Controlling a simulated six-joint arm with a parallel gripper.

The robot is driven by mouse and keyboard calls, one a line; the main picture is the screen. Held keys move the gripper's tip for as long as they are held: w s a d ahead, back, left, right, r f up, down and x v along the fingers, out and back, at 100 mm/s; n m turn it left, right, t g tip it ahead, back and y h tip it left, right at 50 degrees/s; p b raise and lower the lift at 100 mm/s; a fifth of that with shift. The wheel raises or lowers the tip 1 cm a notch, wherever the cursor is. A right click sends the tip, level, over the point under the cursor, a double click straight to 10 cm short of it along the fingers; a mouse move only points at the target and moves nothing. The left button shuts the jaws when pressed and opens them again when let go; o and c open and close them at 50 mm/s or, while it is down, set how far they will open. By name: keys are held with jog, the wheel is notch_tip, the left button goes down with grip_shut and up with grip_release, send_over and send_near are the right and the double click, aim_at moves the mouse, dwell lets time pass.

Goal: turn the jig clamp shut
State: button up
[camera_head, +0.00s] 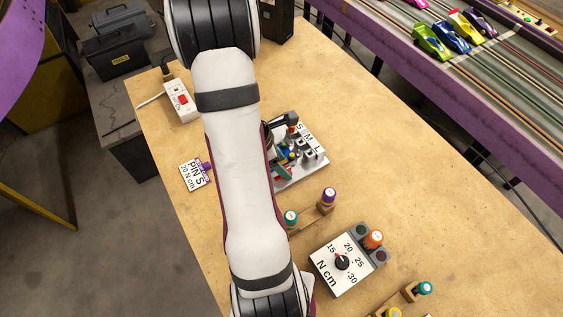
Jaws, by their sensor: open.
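The grey metal jig (313,161) stands on the wooden bench just right of my arm, with the letters S, M and L along its upper right edge. A dark lever-like part (287,118) shows at its upper left; I cannot tell whether it is the clamp's handle. Small coloured parts, red, blue, yellow and green, show in and around the jig. My white arm link hides the jig's left side, so the clamp's position is unclear.
A torque box (342,262) with a dial and an orange-capped piece stands at lower right. Wooden holders (312,218) with capped pieces stand near it. A "PIN S 20 N cm" card (195,175) and a red-switch box (183,101) lie left. Bench right of the jig is clear.

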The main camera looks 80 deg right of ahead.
jog(key=shift+x, duration=0.95)
grip_shut()
